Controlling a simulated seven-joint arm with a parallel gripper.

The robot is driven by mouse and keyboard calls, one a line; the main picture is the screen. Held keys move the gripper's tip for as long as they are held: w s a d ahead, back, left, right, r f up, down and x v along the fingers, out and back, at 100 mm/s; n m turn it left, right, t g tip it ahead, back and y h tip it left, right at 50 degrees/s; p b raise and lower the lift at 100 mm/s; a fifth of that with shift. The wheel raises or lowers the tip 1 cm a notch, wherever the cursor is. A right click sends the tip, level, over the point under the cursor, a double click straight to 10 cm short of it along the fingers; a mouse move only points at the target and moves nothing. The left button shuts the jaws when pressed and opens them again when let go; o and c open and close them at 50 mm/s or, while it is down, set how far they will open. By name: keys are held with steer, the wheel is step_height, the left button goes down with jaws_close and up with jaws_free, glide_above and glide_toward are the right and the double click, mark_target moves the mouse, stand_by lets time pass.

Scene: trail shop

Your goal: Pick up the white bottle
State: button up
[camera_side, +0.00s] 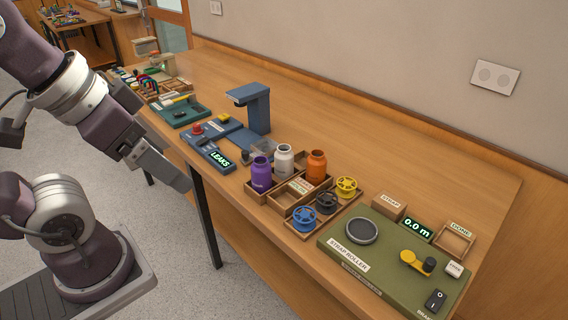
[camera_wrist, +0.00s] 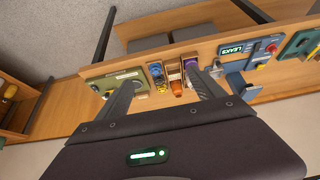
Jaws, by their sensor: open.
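The white bottle (camera_side: 284,160) stands upright in a wooden tray (camera_side: 262,192) on the bench, between a purple bottle (camera_side: 261,173) and an orange bottle (camera_side: 316,166). My gripper (camera_side: 181,182) is off the bench's front edge, left of the bottles and well apart from them. In the wrist view my gripper (camera_wrist: 162,78) has its two fingers spread, with nothing held. The purple bottle (camera_wrist: 191,64) and orange bottle (camera_wrist: 177,87) show near the right finger. I cannot make out the white bottle clearly there; the finger may hide it.
Blue, black and yellow spools (camera_side: 346,187) sit right of the bottles. A green strap roller board (camera_side: 385,262) lies at the right end. A blue leak tester (camera_side: 212,151) with a tall post (camera_side: 257,108) stands left of the bottles. The bench behind the bottles is clear.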

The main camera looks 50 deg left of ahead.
steer(key=c, duration=0.4)
steer(key=n+g, duration=0.5)
steer(key=n, duration=1.4)
glide_above(285, 147)
steer(key=s, duration=0.1)
steer(key=f, duration=0.9)
steer(key=d+f, duration=0.1)
steer(key=f, duration=0.3)
steer(key=shift+s+f, duration=0.2)
steer(key=shift+f, duration=0.05)
steer(key=f, duration=0.1)
steer(key=w+f+n, duration=0.1)
steer(key=a+f+n, duration=0.1)
steer(key=shift+w+f+g, duration=0.15)
steer(key=shift+f+g, duration=0.05)
steer(key=shift+g, duration=0.1)
step_height(285, 147, down, 7)
steer(key=shift+a+r, duration=0.1)
